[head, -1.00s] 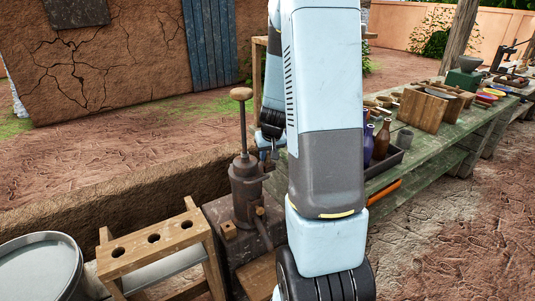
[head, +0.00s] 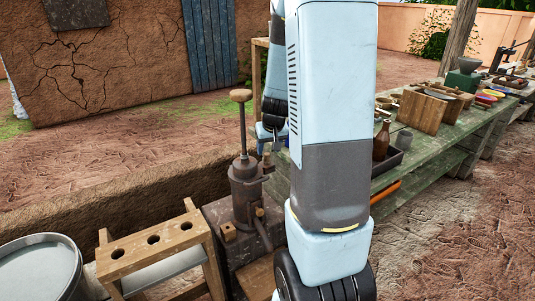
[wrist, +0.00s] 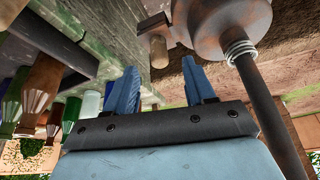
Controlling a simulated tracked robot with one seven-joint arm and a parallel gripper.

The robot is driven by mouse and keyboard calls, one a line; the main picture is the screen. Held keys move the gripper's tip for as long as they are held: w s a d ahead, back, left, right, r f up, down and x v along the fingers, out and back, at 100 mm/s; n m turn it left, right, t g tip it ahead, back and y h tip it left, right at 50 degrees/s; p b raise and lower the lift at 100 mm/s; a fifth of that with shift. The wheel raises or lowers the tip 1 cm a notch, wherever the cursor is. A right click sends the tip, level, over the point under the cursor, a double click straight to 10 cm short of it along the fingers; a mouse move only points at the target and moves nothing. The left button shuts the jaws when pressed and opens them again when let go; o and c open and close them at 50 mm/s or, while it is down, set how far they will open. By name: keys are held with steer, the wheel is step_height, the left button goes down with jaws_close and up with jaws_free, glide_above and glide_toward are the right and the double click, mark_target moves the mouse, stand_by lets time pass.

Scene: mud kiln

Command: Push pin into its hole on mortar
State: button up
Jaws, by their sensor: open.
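The mortar (head: 245,190) is a dark metal cylinder with a tall wooden-knobbed rod rising from its top. It also shows in the wrist view (wrist: 222,22), with the rod running down the right side. A short wooden pin (wrist: 158,50) stands out from a lug on the mortar's side. In the head view the pin (head: 266,158) is small and close to my gripper (head: 271,142). In the wrist view my gripper (wrist: 160,68) is open, its blue fingers apart, with the pin ahead of the gap between them. I cannot tell how deep the pin sits; its hole is hidden.
A wooden rack with holes (head: 150,243) and a round metal tub (head: 40,270) stand at the lower left. A green bench (head: 435,150) with bottles and bowls runs along the right. The rod stands close beside my gripper.

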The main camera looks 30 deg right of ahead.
steer(key=v, duration=0.8)
steer(key=shift+s+r, duration=0.15)
steer(key=shift+r, duration=0.2)
steer(key=shift+a, duration=0.1)
steer(key=s+a+r+n, duration=0.1)
steer(key=s+a+r, duration=0.5)
steer(key=s+a, duration=0.2)
steer(key=s+a+r+n+t+y, duration=0.1)
steer(key=s+a+r, duration=0.5)
steer(key=s+a, duration=0.3)
steer(key=s, duration=0.3)
steer(key=shift+r+n, duration=0.3)
